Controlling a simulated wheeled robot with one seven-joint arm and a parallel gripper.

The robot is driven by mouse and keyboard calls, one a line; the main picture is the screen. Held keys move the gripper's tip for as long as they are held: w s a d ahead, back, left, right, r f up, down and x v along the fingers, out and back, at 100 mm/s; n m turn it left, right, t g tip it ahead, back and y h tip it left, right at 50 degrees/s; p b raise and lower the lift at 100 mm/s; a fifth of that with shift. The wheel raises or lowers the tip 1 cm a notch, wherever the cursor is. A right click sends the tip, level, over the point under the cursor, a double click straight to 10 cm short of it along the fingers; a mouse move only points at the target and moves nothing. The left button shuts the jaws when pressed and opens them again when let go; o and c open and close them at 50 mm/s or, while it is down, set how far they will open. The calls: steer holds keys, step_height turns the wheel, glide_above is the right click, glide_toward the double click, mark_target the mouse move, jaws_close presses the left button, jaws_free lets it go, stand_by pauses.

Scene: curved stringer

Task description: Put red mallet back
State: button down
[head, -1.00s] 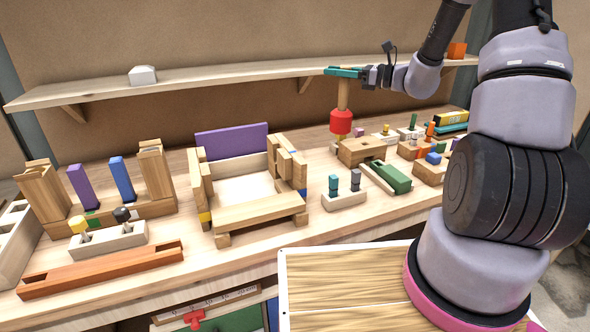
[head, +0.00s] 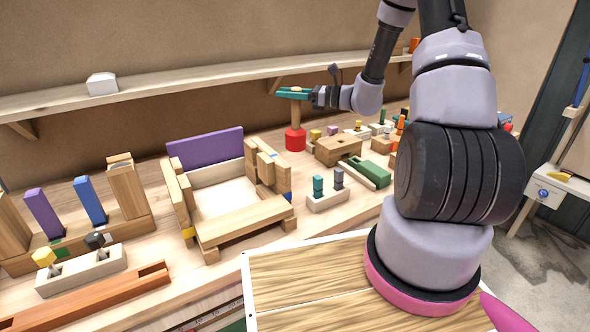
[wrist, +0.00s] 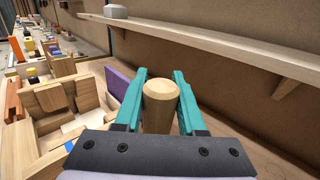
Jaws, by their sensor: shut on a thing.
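The red mallet (head: 295,139) hangs head-down from my gripper (head: 292,93), its wooden handle upright between the teal fingers. My gripper is shut on the top of the handle. In the wrist view the round handle end (wrist: 161,90) sits between both teal fingers (wrist: 160,92), and the red head is hidden below. In the head view the red head is near the back of the bench, left of a wooden block with a hole (head: 338,150). I cannot tell whether the head touches the bench top.
A wooden frame with a purple back panel (head: 205,148) stands left of the mallet. A wall shelf (head: 190,84) runs behind my gripper. A block with teal and grey pegs (head: 328,199) and a green piece (head: 370,171) stand in front. Several small blocks crowd the right.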

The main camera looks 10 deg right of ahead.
mark_target(296, 120)
step_height(296, 120, down, 10)
stand_by(0.5)
steer(key=shift+f, duration=0.15)
steer(key=c, duration=0.5)
jaws_free()
